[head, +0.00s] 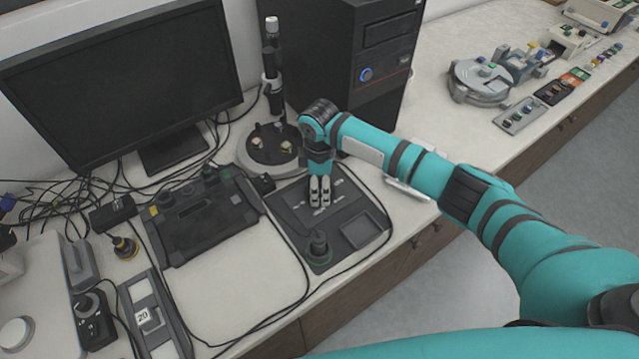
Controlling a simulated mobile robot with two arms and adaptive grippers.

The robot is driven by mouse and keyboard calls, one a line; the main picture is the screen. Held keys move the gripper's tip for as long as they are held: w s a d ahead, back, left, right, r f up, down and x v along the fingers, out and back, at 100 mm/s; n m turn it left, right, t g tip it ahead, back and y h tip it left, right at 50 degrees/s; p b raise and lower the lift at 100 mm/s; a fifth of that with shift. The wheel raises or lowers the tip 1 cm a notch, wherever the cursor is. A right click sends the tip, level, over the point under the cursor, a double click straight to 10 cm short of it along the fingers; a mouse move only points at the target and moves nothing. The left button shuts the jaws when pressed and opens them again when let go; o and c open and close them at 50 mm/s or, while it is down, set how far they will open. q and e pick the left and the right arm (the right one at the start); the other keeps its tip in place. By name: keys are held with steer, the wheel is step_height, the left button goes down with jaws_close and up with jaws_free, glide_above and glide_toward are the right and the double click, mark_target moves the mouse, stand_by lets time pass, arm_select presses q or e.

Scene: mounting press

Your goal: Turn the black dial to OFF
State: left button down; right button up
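My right gripper (320,190) is above a dark flat panel (362,206) in the middle of the head view, pointing down. Its two pale fingers are side by side with no object visible between them, so it looks shut. A dark round knob (318,246) with a greenish ring stands at the panel's near end, just below the fingers in the picture and apart from them. Another black dial (88,304) is on a small black box at the lower left, far from the gripper. I cannot read an OFF mark on either. My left gripper is not in view.
A monitor (120,75) and a black computer tower (372,60) stand behind. A round-based instrument (270,147) is close to the gripper. A dark control box (200,215) and loose cables lie left of the panel. Bare white bench (240,290) shows in front.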

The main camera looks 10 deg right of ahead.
mark_target(320, 186)
step_height(320, 186, up, 12)
steer(key=shift+f, duration=0.1)
stand_by(0.6)
stand_by(0.4)
